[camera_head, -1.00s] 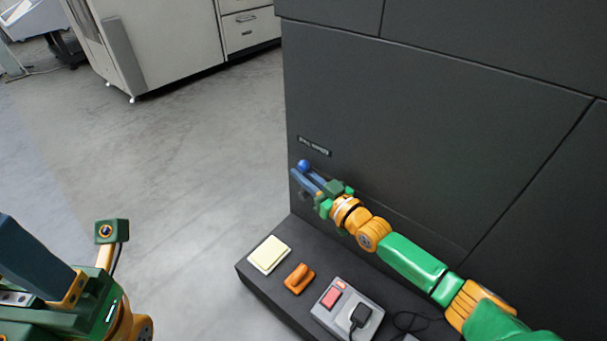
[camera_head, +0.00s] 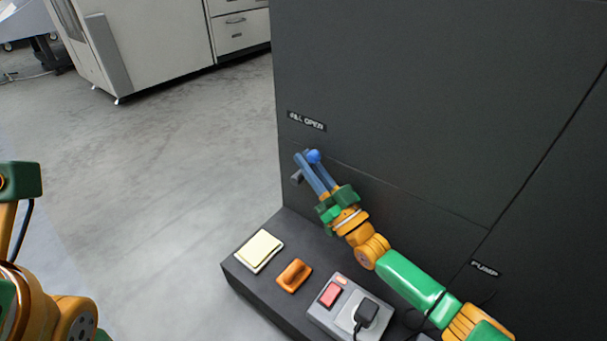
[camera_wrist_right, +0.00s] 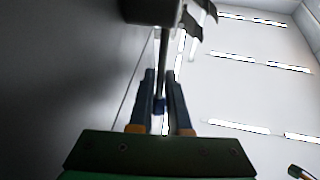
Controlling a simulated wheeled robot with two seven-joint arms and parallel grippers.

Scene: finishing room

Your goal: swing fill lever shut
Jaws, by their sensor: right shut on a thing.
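The fill lever ends in a blue ball knob (camera_head: 313,156), just below a label reading "FILL OPEN" (camera_head: 307,121) near the dark panel's left edge. A grey stub (camera_head: 297,177) shows beside the fingers. My right gripper (camera_head: 308,160) has its blue fingers at the knob and is shut on the lever. In the right wrist view, the thin lever bar (camera_wrist_right: 164,50) runs from a dark block down between my right gripper's fingers (camera_wrist_right: 160,78). The fingers hide part of the lever in the head view. My left arm shows at the lower left; its fingers are out of view.
A dark ledge (camera_head: 240,268) below the panel holds a cream pad (camera_head: 259,250), an orange handle-like piece (camera_head: 294,275) and a grey box (camera_head: 345,305) with a red switch and black plug. A "PUMP" label (camera_head: 486,269) is at right.

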